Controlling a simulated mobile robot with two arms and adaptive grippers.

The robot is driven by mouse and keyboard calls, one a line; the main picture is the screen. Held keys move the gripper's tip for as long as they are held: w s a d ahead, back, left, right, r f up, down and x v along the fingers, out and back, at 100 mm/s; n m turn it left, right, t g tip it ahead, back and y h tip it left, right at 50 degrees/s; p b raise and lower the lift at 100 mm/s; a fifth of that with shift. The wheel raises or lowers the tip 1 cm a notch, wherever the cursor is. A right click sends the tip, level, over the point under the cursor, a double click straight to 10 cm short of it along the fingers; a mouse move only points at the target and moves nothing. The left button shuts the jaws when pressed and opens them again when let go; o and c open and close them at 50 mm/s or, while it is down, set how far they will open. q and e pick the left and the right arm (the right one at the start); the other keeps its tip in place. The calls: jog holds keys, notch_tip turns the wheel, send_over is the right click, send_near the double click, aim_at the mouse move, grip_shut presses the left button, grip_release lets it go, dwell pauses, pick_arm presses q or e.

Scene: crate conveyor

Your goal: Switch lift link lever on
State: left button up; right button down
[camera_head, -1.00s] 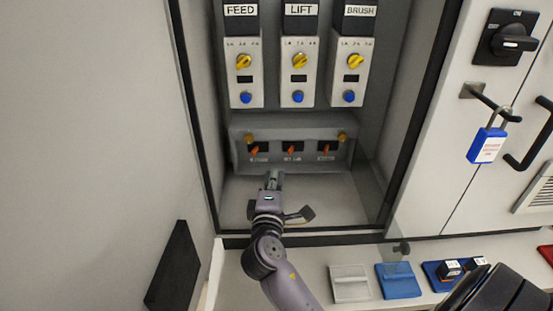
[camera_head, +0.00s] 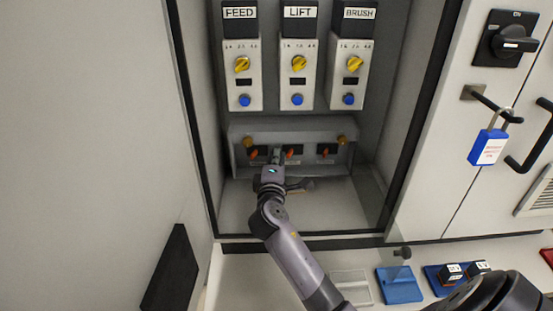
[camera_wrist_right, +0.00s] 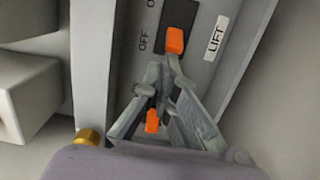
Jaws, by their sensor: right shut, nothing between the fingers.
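The lift link lever (camera_head: 289,154) is the orange middle one of three on the low grey panel (camera_head: 240,132) in the cabinet. In the right wrist view the orange lever (camera_wrist_right: 174,40) sits at the OFF end of its black slot, beside a LIFT label (camera_wrist_right: 215,38). My right gripper (camera_head: 277,156) is shut and empty, just left of this lever in the head view. In the right wrist view its fingertips (camera_wrist_right: 171,68) are right by the lever; I cannot tell whether they touch. My left gripper is not in view.
An orange lever (camera_head: 253,154) stands left of my fingers and another (camera_head: 325,154) to the right. FEED, LIFT and BRUSH boxes (camera_head: 298,80) hang above. Cabinet side walls bound the space. The floor (camera_head: 335,205) before the panel is mostly clear.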

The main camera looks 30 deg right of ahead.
jog(key=shift+s+p, duration=0.1)
jog(key=shift+p, duration=0.25)
jog(key=shift+s+n+t+y, duration=0.15)
jog(key=shift+n+t+y, duration=0.25)
jog(key=shift+y, duration=0.1)
